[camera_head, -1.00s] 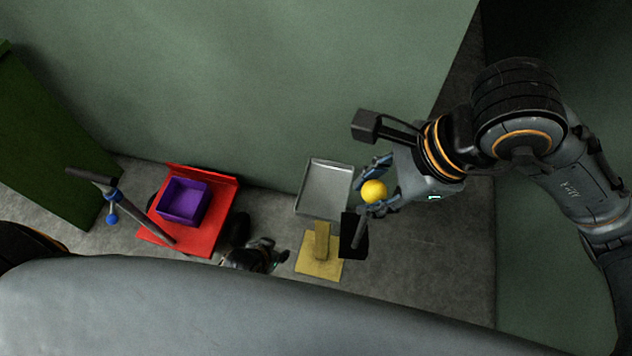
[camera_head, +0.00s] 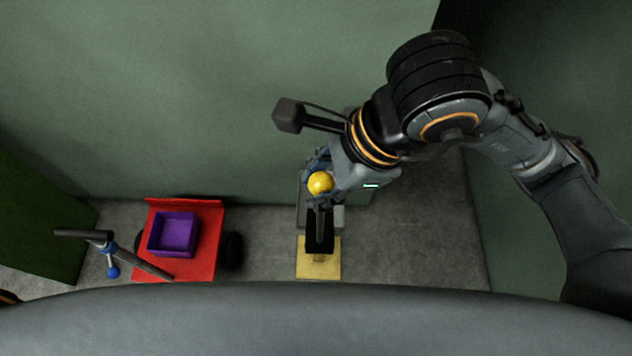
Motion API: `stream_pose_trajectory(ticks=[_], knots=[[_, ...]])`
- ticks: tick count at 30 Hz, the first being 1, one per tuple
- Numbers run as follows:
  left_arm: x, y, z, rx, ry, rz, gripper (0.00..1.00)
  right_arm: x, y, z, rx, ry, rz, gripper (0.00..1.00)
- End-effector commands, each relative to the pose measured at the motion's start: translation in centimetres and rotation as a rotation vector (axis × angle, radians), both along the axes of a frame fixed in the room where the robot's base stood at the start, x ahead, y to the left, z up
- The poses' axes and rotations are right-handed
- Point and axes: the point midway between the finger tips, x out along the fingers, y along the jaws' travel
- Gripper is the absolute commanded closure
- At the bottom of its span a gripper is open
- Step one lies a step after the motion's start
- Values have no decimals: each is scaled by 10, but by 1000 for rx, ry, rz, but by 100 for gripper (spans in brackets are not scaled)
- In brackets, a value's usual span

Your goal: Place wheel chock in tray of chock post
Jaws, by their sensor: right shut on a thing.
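The wheel chock is a black block (camera_head: 319,243) with a dark rod and a yellow ball (camera_head: 320,183) that appears to top it. My right gripper (camera_head: 321,182) is shut on it at the yellow ball, one finger on either side. The block hangs in front of the chock post in this view. The post has a yellow base (camera_head: 318,269) and a grey metal tray (camera_head: 303,217). My gripper and the chock hide much of the tray and the upright. I cannot tell the chock's height above the tray or whether they touch. My left gripper is not in view.
A red cart (camera_head: 212,240) with black wheels carries a purple bin (camera_head: 178,234) to the left. Green walls stand behind and right. Grey floor (camera_head: 420,240) is clear right of the post.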

Motion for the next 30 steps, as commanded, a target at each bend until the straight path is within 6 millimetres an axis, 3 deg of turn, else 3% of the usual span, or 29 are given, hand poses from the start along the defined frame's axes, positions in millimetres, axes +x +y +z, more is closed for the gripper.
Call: stream_pose_trajectory(ticks=[15, 22, 30], knots=[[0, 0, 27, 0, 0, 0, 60, 90, -2, -38, -2, 5, -6, 100], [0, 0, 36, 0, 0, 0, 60, 118, -2, -76, -1, 5, -4, 100], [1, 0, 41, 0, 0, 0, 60, 134, -1, -96, 0, 2, -2, 100]])
